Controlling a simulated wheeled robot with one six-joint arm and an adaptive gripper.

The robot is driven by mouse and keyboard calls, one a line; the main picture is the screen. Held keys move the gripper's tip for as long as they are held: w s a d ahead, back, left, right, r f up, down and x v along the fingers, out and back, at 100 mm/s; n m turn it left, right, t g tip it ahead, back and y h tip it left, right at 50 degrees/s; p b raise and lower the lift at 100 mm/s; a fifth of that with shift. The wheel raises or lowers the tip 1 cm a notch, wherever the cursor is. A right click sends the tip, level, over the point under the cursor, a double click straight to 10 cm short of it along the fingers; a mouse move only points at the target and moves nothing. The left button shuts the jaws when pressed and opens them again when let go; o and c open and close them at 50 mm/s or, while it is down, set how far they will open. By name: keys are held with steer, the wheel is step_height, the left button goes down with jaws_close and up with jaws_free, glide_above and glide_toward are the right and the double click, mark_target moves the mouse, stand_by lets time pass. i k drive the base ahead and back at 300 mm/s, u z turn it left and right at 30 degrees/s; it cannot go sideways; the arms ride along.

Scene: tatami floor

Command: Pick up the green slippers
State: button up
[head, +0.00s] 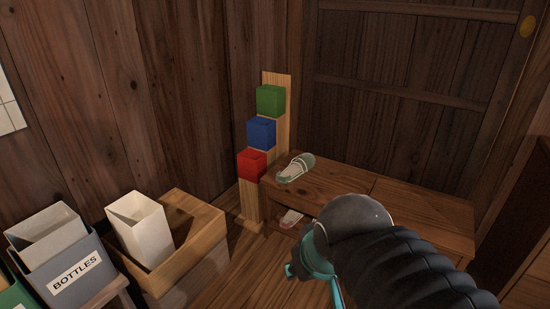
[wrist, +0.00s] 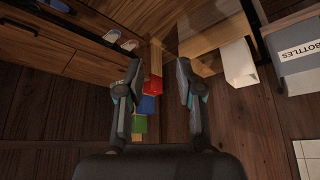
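A pale green slipper (head: 296,168) lies on top of the low wooden cabinet (head: 345,183), at its left end beside the red block. I cannot tell whether a second one lies against it. A red-and-white slipper (head: 291,218) shows in the cabinet's lower opening, partly in shadow. In the wrist view, a pair of small pale slippers (wrist: 120,40) shows at upper left; their colour is hard to tell. My gripper (head: 312,280) is in front of the cabinet, apart from the slippers.
A wooden box (head: 205,225) with a white bin (head: 140,228) and a bin marked BOTTLES (head: 72,268) stand at left. Dark wooden walls enclose the corner.

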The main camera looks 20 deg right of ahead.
mark_target(300, 165)
steer(key=z, duration=0.1)
steer(key=i, duration=1.1)
steer(key=z, duration=0.3)
